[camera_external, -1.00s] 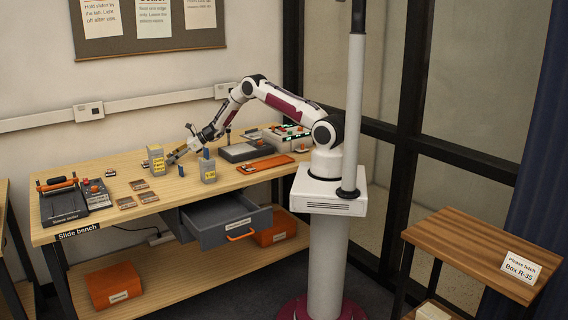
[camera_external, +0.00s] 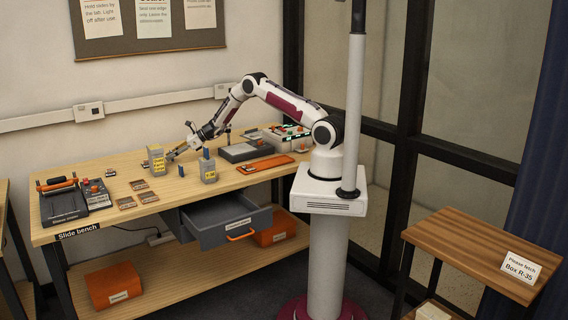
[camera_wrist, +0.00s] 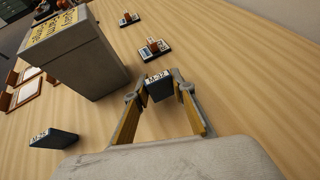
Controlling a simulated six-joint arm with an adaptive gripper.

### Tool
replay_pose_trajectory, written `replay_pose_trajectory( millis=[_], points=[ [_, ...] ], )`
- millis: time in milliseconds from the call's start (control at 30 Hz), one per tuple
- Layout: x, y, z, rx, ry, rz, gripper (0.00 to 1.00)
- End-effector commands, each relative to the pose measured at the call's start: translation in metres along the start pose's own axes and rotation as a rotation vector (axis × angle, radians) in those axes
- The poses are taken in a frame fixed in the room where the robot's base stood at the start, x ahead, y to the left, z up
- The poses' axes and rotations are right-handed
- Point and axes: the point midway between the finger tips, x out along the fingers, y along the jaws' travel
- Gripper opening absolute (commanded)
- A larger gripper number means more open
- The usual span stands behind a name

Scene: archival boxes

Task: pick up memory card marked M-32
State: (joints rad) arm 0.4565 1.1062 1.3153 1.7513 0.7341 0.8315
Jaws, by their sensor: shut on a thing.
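My gripper (camera_wrist: 159,92) is shut on a small dark card (camera_wrist: 160,90) with a white label, held between the fingertips in the wrist view. In the external view my gripper (camera_external: 171,155) is low over the bench, beside the grey box with a yellow label; the held card is not clear there.
A grey box with a yellow label (camera_wrist: 85,55) stands close to the left of my gripper. Another grey holder (camera_external: 208,172) stands to the right on the bench (camera_external: 100,215). Brown slides (camera_external: 140,185) lie at left. Small parts (camera_wrist: 154,51) lie beyond the fingertips.

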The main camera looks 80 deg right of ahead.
Motion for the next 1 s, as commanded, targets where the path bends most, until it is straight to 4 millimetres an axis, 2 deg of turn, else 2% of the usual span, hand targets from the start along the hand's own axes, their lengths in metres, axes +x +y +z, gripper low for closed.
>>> replay_pose_trajectory(
  millis=[600, 733, 1000],
  points=[
    [-0.037, 0.000, 0.068, -0.002, 0.000, -0.001, 0.08],
    [-0.041, 0.000, 0.076, 0.000, 0.000, -0.001, 0.08],
    [-0.042, 0.000, 0.077, 0.000, 0.001, 0.000, 0.08]
  ],
)
